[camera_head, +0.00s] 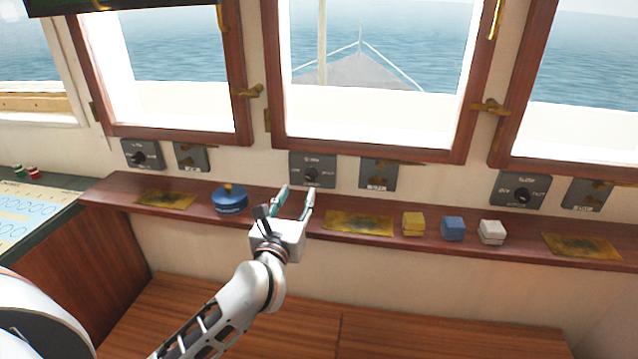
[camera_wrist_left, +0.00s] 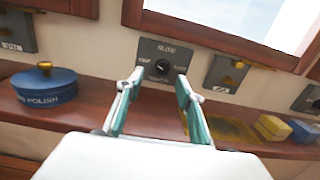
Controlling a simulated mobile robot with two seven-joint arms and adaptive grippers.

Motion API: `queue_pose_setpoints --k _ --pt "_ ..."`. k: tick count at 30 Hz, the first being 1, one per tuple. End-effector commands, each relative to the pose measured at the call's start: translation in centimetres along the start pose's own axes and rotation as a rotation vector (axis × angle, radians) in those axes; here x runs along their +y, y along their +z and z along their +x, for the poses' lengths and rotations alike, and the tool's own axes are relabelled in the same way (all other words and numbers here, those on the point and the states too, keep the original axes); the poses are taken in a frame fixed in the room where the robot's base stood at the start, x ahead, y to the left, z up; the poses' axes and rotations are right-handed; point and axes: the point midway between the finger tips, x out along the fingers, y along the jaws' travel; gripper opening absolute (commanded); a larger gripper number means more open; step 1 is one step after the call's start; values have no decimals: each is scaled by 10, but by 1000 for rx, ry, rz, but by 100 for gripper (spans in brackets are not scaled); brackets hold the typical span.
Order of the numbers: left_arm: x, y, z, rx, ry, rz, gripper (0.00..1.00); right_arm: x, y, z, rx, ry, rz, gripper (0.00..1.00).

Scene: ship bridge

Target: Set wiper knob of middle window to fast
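The middle window (camera_head: 375,75) has a wooden frame. Below it is a grey wiper panel (camera_head: 323,160) with a black knob (camera_head: 311,175) at its centre. The panel (camera_wrist_left: 150,50) and knob (camera_wrist_left: 162,67) also show in the left wrist view, the knob between and beyond my fingertips. Its lettering is too blurred to read surely, and I cannot tell the knob's exact setting. My left gripper (camera_head: 298,192) is open and empty, just below and in front of the panel, apart from the knob. My right gripper is not in view.
A blue polish tin (camera_head: 230,201) stands on the wooden shelf (camera_head: 385,213) left of my gripper. Yellow (camera_head: 413,224), blue (camera_head: 453,229) and white (camera_head: 491,232) blocks lie to the right. A second grey switch panel (camera_head: 378,174) is right of the wiper panel.

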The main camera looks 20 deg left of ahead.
Motion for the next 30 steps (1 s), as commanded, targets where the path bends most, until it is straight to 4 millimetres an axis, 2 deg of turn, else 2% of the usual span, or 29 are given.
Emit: queue_pose_setpoints --k 3,8,15,21,30 --pt "-3 -4 4 39 -8 -87 37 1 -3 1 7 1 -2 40" --pt "-4 -5 15 49 -9 -108 37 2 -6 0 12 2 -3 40" --pt "-4 -6 52 47 -8 -103 37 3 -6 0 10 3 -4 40" --pt "-4 -7 75 47 -9 -103 37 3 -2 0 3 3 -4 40" --pt "-4 -8 82 48 -9 -103 37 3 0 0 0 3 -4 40"
